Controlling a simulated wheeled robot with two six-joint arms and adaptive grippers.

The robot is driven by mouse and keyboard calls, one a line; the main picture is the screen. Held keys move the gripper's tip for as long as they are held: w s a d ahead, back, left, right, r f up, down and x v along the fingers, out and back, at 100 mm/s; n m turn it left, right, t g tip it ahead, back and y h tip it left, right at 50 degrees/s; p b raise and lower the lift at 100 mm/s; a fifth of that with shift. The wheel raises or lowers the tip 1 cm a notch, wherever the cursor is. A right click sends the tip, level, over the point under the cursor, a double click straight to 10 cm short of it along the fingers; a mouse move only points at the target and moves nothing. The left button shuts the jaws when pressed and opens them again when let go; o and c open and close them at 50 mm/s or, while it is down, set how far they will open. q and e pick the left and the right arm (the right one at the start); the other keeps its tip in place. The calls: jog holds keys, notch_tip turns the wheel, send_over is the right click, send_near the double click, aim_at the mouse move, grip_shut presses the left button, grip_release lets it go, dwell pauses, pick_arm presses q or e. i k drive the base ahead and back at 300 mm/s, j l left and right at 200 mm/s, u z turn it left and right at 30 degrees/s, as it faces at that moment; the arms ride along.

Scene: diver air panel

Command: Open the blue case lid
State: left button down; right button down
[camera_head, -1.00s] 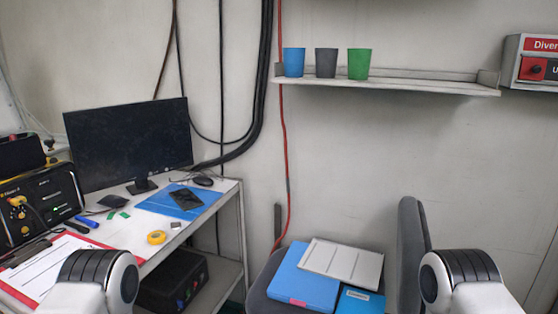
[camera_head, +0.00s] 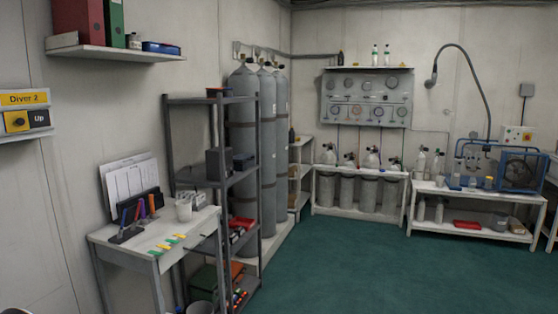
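A small dark blue case or box (camera_head: 162,47) sits at the right end of the wall shelf at the upper left. Neither of my grippers is in view.
The wall shelf (camera_head: 117,53) also holds red and green binders. Below stand a small white table (camera_head: 150,250) with pens and papers, and a grey metal rack (camera_head: 213,185) beside tall gas cylinders (camera_head: 243,140). Green floor (camera_head: 370,270) is clear in the middle.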

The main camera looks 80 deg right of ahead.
aim_at(242, 158)
jog(key=z, duration=2.45)
jog(key=i+l+z, duration=0.35)
jog(key=i, duration=0.9)
jog(key=i+l+z, duration=0.15)
jog(key=i+z, duration=0.2)
jog(key=i, duration=0.95)
